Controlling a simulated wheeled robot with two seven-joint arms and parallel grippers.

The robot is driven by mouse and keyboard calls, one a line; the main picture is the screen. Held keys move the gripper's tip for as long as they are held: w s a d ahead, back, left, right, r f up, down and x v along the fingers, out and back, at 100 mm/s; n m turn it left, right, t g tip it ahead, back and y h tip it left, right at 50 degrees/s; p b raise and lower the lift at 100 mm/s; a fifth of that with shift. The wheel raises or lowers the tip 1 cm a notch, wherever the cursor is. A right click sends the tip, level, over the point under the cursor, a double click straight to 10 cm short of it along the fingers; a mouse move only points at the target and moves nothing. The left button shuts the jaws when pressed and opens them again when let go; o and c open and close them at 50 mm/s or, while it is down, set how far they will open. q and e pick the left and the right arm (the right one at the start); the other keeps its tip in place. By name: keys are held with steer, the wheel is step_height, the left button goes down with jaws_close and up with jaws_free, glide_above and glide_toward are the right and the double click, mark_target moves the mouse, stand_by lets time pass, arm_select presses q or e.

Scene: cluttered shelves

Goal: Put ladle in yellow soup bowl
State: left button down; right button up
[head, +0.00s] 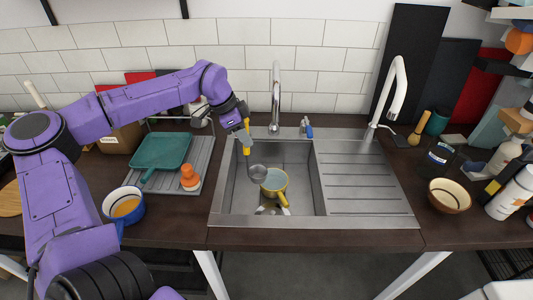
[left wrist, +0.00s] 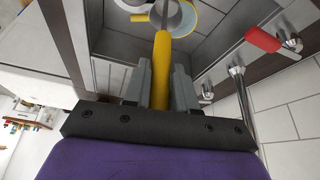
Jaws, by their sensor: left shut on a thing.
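The ladle (head: 257,174) has a yellow handle and a round grey metal head. My left gripper (head: 245,126) is shut on the yellow handle, which also shows between the fingers in the left wrist view (left wrist: 162,70). The ladle hangs head down over the sink. The yellow soup bowl (head: 281,181), with a handle, sits in the sink. The ladle head overlaps the bowl's left edge in the head view; I cannot tell whether they touch. In the left wrist view the bowl (left wrist: 187,20) is at the top, partly hidden by the ladle. My right gripper is not in view.
The steel sink (head: 230,195) has a tall tap (head: 276,95) behind it. A green pan (head: 160,150) and an orange item (head: 190,178) are on the left rack. A blue bowl (head: 136,211) stands at front left. A brown bowl (head: 449,195) and bottles stand at right.

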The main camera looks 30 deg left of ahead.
arm_select(q)
steer(key=w+d+f+p, duration=0.2)
steer(key=w+f, duration=0.5)
steer(key=f, duration=0.3)
steer(key=shift+w+d+f, duration=0.15)
steer(key=shift+f, duration=0.05)
steer(key=c, duration=0.9)
jaws_free()
steer(key=shift+r, duration=0.1)
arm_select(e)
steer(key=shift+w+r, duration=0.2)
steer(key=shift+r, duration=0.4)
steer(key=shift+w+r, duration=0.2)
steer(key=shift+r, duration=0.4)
arm_select(q)
steer(key=b+v, duration=0.2)
steer(key=v, duration=1)
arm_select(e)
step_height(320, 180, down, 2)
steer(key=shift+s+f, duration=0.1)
